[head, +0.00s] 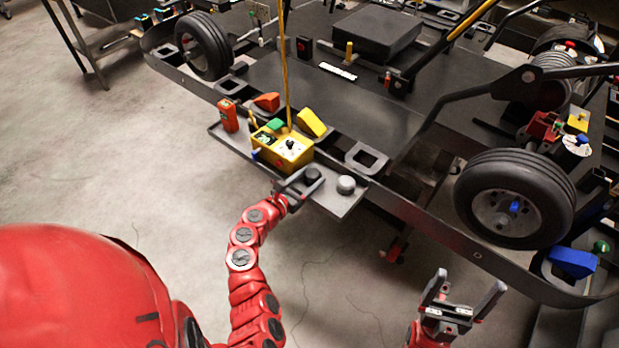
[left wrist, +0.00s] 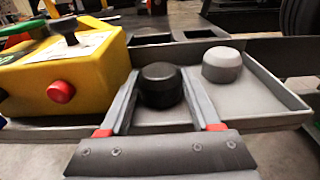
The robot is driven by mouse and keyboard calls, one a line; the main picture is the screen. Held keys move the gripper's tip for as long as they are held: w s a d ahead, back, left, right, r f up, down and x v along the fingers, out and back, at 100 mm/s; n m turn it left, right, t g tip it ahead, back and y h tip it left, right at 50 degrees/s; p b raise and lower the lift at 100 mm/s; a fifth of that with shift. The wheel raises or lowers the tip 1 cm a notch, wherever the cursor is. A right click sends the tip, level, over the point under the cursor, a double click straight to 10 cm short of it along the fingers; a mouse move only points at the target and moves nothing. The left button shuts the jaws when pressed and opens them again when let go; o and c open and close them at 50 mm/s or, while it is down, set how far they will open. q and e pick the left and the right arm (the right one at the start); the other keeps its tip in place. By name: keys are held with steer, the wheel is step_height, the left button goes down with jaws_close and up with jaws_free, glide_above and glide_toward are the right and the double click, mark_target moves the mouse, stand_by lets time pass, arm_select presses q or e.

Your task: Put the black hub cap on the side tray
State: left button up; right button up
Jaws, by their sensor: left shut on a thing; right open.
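The black hub cap (head: 313,175) is a small dark round knob, also seen in the left wrist view (left wrist: 161,86). My left gripper (head: 306,180) has its two fingers on either side of it and is shut on it. The cap is upright at the grey side tray (head: 343,204), right of the yellow control box; whether its underside touches the tray floor is hard to tell. The tray's rim shows in the left wrist view (left wrist: 285,88). My right gripper (head: 463,292) is open and empty, low and away from the tray.
A grey hub cap (head: 345,185) stands on the tray just right of the black one. The yellow control box (head: 282,148) is close on the left. An orange box (head: 228,115) stands at the tray's left end. A kart wheel (head: 514,198) is at right.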

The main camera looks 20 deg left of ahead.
arm_select(q)
steer(key=shift+f, duration=0.1)
steer(key=o, duration=1)
steer(key=shift+f, duration=0.1)
steer(key=shift+o, duration=0.9)
